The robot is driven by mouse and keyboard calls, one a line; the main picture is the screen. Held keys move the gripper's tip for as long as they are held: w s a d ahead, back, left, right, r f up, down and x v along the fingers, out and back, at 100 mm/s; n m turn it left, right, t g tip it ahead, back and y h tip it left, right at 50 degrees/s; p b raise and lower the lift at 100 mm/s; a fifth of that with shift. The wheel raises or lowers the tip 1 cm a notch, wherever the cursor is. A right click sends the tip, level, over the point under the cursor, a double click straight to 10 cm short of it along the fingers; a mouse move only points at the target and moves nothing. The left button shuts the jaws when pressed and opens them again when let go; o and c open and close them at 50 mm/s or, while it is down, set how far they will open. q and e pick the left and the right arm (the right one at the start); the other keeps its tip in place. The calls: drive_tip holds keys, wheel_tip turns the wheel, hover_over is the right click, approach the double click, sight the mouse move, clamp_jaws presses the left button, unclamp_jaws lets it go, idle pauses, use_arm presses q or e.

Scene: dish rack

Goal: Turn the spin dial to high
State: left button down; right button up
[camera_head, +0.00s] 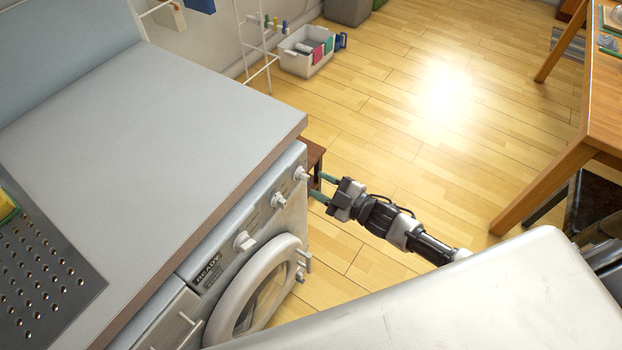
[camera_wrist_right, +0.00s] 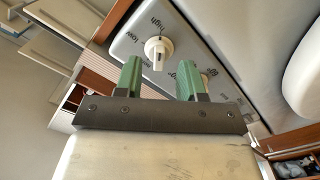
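The washing machine's control panel (camera_head: 260,218) carries three white dials in the head view. The far-end dial (camera_head: 302,173) is nearest my right gripper (camera_head: 317,185). In the right wrist view, a white dial (camera_wrist_right: 157,50) has "low" and "high" printed beside it; its setting is hard to tell. My right gripper (camera_wrist_right: 160,66) has its two green fingers apart with nothing between them. The dial shows ahead of the gap, and the fingers appear clear of it. The middle dial (camera_head: 278,199) and near dial (camera_head: 243,241) sit further along the panel. My left gripper is not in view.
A grey countertop (camera_head: 160,120) covers the machine. The round washer door (camera_head: 262,285) is below the panel. A wooden table (camera_head: 590,110) stands at right, and a white bin (camera_head: 300,60) sits by the wall. The floor between is mostly clear.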

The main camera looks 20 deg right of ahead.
drive_tip(key=v, duration=0.7)
idle(0.3)
